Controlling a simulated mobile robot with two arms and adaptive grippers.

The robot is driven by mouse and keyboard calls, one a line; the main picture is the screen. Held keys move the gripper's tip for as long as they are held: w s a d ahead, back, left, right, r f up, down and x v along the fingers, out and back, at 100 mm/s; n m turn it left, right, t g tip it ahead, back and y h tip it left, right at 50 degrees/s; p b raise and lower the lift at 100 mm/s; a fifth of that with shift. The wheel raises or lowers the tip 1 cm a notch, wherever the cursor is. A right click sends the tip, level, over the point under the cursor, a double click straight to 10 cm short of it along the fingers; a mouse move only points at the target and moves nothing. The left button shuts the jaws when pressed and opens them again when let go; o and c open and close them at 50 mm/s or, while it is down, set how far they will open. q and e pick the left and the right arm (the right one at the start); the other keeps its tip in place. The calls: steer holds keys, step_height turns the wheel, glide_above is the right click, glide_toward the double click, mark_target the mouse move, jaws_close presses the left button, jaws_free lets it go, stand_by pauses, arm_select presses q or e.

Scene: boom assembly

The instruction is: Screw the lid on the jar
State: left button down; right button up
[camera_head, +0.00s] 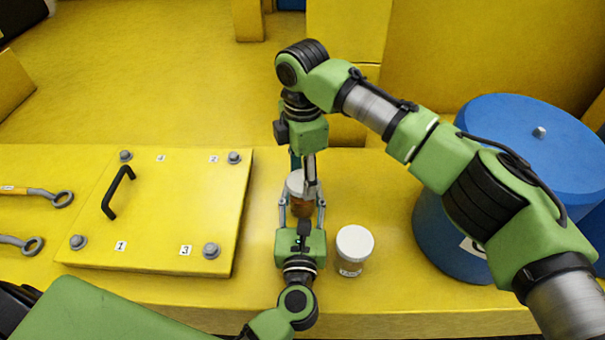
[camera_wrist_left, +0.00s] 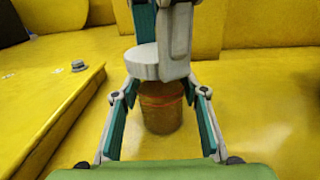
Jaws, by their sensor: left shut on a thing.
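An amber jar (camera_head: 302,208) stands on the yellow bench in the middle of the head view; it also shows in the left wrist view (camera_wrist_left: 161,112). My left gripper (camera_head: 302,202) comes from the near side and is shut on the jar, one finger on each side. A white lid (camera_head: 294,184) is at the jar's top, and it shows in the left wrist view (camera_wrist_left: 142,64). My right gripper (camera_head: 307,183) points down from above at the lid, with one finger in front of it. Its other fingertip is hidden, so I cannot tell its grip. Whether the lid is seated is unclear.
A second jar with a white lid (camera_head: 354,246) stands just right of my left gripper. A blue drum (camera_head: 450,235) is at the right. A yellow plate (camera_head: 175,210) with bolts and a black handle (camera_head: 118,192) is at the left, with wrenches (camera_head: 40,193) beyond it.

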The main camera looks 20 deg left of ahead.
steer(key=m, duration=0.8)
steer(key=shift+a, duration=0.1)
steer(key=m, duration=0.6)
steer(key=shift+m, duration=0.4)
steer(key=o, duration=1.3)
step_height(320, 180, up, 12)
arm_select(q)
steer(key=c, duration=1.2)
jaws_free()
